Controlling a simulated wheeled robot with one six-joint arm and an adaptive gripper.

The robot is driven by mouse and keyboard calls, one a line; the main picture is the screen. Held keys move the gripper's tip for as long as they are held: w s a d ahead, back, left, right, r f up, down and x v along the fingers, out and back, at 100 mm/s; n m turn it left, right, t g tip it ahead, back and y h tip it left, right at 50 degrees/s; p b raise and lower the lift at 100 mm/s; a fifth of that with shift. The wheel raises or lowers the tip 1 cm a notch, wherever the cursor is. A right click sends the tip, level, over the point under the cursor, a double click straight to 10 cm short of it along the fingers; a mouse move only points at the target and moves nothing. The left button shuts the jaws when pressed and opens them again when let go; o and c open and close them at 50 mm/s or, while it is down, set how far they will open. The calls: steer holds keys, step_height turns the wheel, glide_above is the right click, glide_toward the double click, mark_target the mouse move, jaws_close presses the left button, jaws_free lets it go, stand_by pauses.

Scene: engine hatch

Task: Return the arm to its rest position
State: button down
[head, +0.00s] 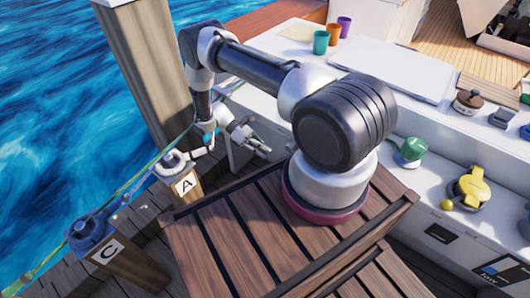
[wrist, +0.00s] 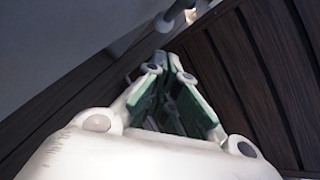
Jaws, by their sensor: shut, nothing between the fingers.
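My arm rises from its round base on the slatted wooden top and bends over toward the dock. My gripper (head: 256,143) hangs beyond the wooden top, to the right of the post marked A, with its fingers together and nothing in them. In the wrist view my gripper (wrist: 172,65) shows its green-lined fingers meeting at the tips. Dark wooden slats lie to the right of the fingers and a pale surface to the left.
Post A (head: 186,186) and post C (head: 108,252) carry cleats with a green-blue rope (head: 140,180). A tall wooden pile (head: 150,75) stands behind. The white boat deck holds several cups, a green-capped fitting (head: 411,150) and a yellow-capped fitting (head: 472,187). Blue water lies at left.

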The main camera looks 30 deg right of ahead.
stand_by(0.3)
steer(key=s+m, duration=0.3)
steer(key=s, duration=0.1)
step_height(320, 180, up, 33)
steer(key=a+m+t+y, duration=0.3)
steer(key=m+t+y, duration=0.2)
steer(key=m+t, duration=0.1)
steer(key=s+d+r+m+t, duration=0.1)
steer(key=s+r+t, duration=0.3)
steer(key=r, duration=0.7)
steer(key=s+d+r+m+t+y, duration=0.1)
steer(key=s+r+t, duration=0.4)
steer(key=s+r, duration=0.4)
steer(key=shift+s+d+r+t, duration=0.15)
steer(key=shift+r+t, duration=0.15)
steer(key=shift+r, duration=0.95)
